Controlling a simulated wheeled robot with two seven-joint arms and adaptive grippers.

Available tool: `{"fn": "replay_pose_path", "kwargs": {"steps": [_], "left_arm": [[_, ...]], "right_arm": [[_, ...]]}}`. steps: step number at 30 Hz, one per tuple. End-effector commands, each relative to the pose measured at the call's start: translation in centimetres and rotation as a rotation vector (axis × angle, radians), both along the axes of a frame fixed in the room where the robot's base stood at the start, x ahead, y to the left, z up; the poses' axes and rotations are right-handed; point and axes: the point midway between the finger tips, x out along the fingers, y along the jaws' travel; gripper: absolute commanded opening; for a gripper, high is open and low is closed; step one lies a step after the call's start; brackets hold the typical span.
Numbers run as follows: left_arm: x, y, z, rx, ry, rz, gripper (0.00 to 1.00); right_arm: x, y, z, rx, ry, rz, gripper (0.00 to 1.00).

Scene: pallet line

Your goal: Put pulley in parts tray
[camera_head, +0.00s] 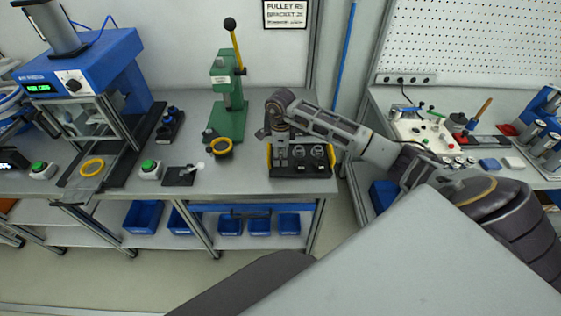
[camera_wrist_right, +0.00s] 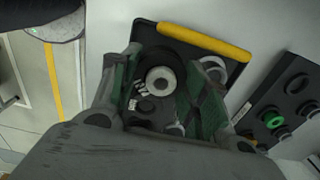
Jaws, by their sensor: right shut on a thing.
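The parts tray (camera_head: 303,173) is a dark tray with yellow handles at the right end of the bench. In the wrist view its yellow handle (camera_wrist_right: 205,42) shows along one edge. My right gripper (camera_head: 281,142) is over the tray's left part, pointing down. In the wrist view my right gripper (camera_wrist_right: 163,98) is shut on the pulley (camera_wrist_right: 160,78), a dark round part with a light grey hub between the green-padded fingers. The pulley is within the tray's outline; I cannot tell if it touches the tray floor. In the head view the pulley is hidden. My left gripper is out of view.
Small round metal parts (camera_head: 318,151) sit in the tray's right side. A green lever press (camera_head: 227,110) and a yellow ring (camera_head: 220,146) stand left of the tray. A dark panel with a green round piece (camera_wrist_right: 278,121) shows in the wrist view.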

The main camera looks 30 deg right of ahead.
Motion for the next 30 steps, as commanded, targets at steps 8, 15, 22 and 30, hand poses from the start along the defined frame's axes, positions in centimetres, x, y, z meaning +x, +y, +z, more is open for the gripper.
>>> {"fn": "replay_pose_path", "kwargs": {"steps": [8,15,22,30], "left_arm": [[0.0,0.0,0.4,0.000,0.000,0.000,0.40],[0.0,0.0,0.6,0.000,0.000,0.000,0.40],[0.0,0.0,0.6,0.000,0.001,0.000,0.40],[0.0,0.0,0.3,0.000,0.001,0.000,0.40]], "right_arm": [[-0.1,0.1,-1.9,0.002,0.003,-0.001,0.18],[0.0,0.0,-3.6,0.001,-0.001,0.000,0.18],[0.0,0.0,-3.7,0.000,-0.001,0.000,0.18],[0.0,0.0,-4.0,0.000,0.000,0.000,0.51]]}}
